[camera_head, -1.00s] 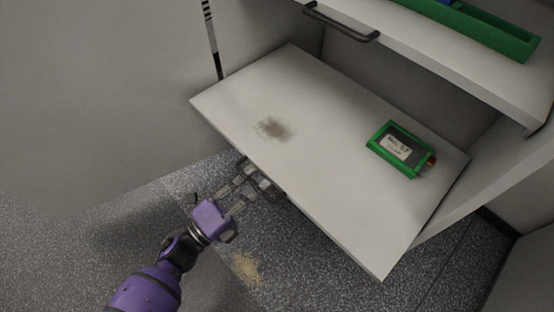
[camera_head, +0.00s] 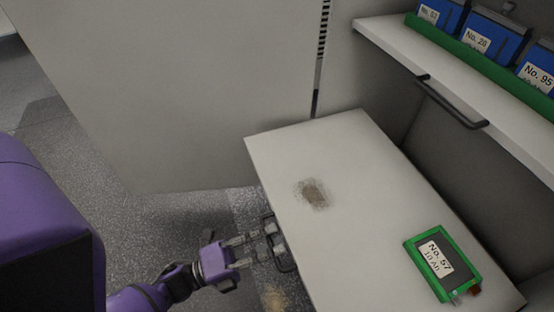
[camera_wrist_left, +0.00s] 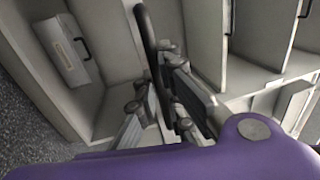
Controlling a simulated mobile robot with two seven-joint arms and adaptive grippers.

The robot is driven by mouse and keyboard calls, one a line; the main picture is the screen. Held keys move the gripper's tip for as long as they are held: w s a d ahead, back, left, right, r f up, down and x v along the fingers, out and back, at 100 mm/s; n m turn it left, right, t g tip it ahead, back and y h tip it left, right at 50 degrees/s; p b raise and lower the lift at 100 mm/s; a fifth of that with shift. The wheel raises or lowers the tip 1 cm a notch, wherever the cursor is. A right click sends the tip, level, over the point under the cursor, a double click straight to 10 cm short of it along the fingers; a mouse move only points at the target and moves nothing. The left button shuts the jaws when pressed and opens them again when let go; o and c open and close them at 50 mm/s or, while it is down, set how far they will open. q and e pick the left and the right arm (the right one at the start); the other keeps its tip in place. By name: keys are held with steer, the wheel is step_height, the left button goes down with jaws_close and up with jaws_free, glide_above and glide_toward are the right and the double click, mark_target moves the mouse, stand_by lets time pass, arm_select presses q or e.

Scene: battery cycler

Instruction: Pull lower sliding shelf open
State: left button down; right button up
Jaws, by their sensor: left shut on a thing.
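The lower sliding shelf (camera_head: 350,215) is a pale board that stands out from the cabinet. Its dark bar handle (camera_head: 285,252) is on its front edge. My left gripper (camera_head: 272,246) is shut on this handle in the head view. In the left wrist view the dark handle (camera_wrist_left: 147,40) runs between the fingers of my left gripper (camera_wrist_left: 168,85). My right gripper is not in view.
A green-framed battery marked No. 57 (camera_head: 441,264) lies on the lower shelf, beside a dark smudge (camera_head: 313,193). The upper shelf (camera_head: 400,50) has its own handle (camera_head: 452,103) and holds blue batteries in a green tray (camera_head: 480,62). A pale cabinet wall (camera_head: 190,90) stands left.

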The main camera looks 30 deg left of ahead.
arm_select(q)
steer(key=c, duration=1.8)
jaws_free()
steer(key=shift+c, duration=0.2)
steer(key=v, duration=1.2)
